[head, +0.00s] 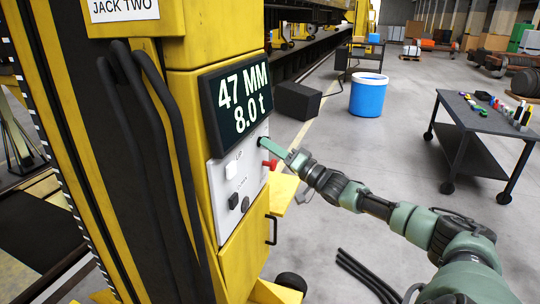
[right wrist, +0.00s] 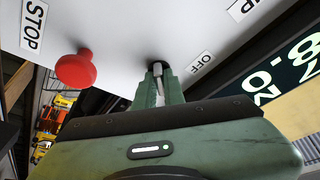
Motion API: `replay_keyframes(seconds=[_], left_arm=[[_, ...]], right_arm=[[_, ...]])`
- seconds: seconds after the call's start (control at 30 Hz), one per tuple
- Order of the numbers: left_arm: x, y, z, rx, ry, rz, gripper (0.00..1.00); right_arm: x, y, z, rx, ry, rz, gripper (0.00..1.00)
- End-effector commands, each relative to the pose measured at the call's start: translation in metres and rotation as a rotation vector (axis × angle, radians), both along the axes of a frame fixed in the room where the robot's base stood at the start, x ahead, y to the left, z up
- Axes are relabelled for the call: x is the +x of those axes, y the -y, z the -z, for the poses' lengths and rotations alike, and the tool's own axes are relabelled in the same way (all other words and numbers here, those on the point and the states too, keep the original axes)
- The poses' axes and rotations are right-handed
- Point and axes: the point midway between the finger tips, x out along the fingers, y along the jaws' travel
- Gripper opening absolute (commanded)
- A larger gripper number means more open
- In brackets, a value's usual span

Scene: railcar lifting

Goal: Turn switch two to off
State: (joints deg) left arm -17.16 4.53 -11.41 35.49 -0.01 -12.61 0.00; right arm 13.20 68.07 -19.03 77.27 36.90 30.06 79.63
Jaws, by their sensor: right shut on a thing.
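The yellow jack column carries a "JACK TWO" label (head: 123,8) at the top left of the head view. Its switch (right wrist: 157,68) has a black round base and a small grey lever, beside an "OFF" label (right wrist: 200,62) in the right wrist view. My right gripper (head: 266,147) reaches in from the right to the panel's upper right edge. In the right wrist view its green fingers (right wrist: 157,82) are shut on the switch lever and partly hide it. The lever's exact angle is hard to tell. My left gripper is not in view.
A red stop button (right wrist: 76,70) sticks out close to the fingers. The grey panel (head: 222,200) also has a white "UP" button (head: 231,170) and black buttons below. A display (head: 238,103) reads 47 MM, 8.0 t. A blue bin (head: 368,97) and a wheeled table (head: 470,120) stand behind.

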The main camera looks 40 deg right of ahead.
Motion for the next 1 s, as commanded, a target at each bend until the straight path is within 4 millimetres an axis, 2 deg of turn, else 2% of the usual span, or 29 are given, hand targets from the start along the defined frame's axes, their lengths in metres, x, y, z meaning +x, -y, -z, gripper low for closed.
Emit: replay_keyframes(seconds=[0.03, 0.4, 0.7, 1.0], left_arm=[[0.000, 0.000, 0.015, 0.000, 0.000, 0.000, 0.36], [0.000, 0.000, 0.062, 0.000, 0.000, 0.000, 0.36], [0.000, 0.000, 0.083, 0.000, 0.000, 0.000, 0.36], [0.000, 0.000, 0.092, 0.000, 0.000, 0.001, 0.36]], right_arm=[[0.000, 0.001, 0.007, -0.040, 0.024, 0.002, 0.00], [0.001, 0.003, 0.006, -0.347, 0.183, 0.003, 0.00], [0.002, 0.005, 0.003, -0.546, 0.286, 0.003, 0.00], [0.002, 0.005, 0.002, -0.654, 0.341, 0.002, 0.00]])
